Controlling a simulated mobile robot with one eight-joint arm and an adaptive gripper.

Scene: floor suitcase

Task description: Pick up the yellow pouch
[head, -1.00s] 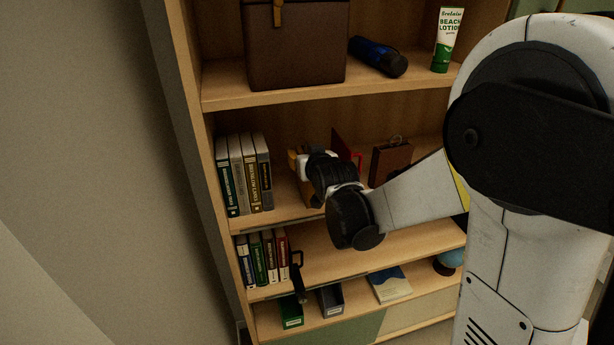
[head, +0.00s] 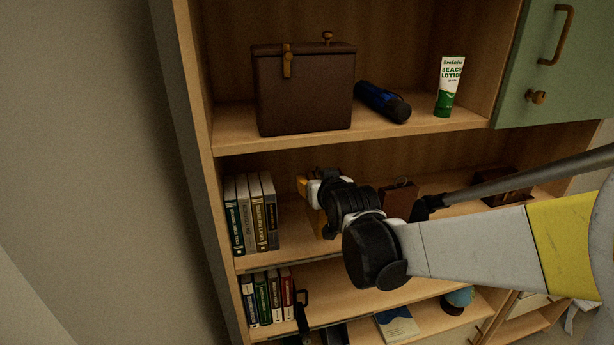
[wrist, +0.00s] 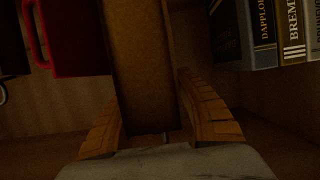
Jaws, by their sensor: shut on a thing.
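The yellow pouch (wrist: 143,60) looks dull yellow-brown in the dim wrist view and stands between my two ridged orange fingers. My gripper (wrist: 148,100) is shut on it, one finger on each side. In the head view, my gripper (head: 304,187) is at the middle shelf, just right of the upright books. A yellowish part of the pouch (head: 317,221) shows below it; the rest is hidden behind my wrist. I cannot tell whether the pouch touches the shelf.
Several books (head: 252,213) stand close on the left, also at the right of the wrist view (wrist: 262,30). A red thing (wrist: 75,40) is close beside the pouch. A brown case (head: 398,198) stands right. Above are a brown box (head: 303,95), blue bottle (head: 381,101) and lotion tube (head: 449,87).

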